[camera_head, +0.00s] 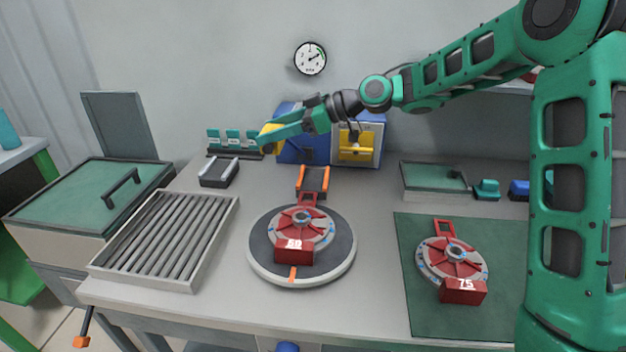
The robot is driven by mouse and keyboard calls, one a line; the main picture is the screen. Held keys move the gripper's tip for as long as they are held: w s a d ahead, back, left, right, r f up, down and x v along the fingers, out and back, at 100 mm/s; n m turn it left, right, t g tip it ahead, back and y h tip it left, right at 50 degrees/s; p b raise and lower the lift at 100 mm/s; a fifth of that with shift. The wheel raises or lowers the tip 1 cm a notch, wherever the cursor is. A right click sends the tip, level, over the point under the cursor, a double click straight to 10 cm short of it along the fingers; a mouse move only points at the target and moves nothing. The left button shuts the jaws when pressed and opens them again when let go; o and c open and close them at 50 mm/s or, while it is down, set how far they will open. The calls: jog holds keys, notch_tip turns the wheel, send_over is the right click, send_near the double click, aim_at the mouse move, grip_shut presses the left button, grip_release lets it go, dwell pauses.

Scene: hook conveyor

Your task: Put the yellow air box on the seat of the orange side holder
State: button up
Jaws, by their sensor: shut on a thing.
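My gripper (272,135) reaches in from the right on the green arm. It is shut on the yellow air box (267,140), which it holds up above the back of the table, and green fingers hide part of the box. The orange side holder (313,181), a dark seat between orange sides, stands on the table below and to the right of the gripper, behind the round turntable. Its seat looks empty.
A grey-sided holder (219,172) stands left of the orange one. A blue and white housing (370,135) with a yellow part inside stands behind. A roller tray (165,240) lies left; another red device (452,265) lies on a green mat.

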jog(key=shift+s+a, duration=0.1)
jog(key=shift+a, duration=0.15)
send_over(315, 179)
notch_tip(315, 179, down, 7)
jog(key=shift+a+f, duration=0.1)
jog(key=shift+f, duration=1.9)
jog(key=shift+f, duration=0.6)
jog(key=o, duration=1.2)
jog(key=shift+r, duration=0.4)
jog(key=v, duration=1.2)
jog(key=shift+r, duration=0.3)
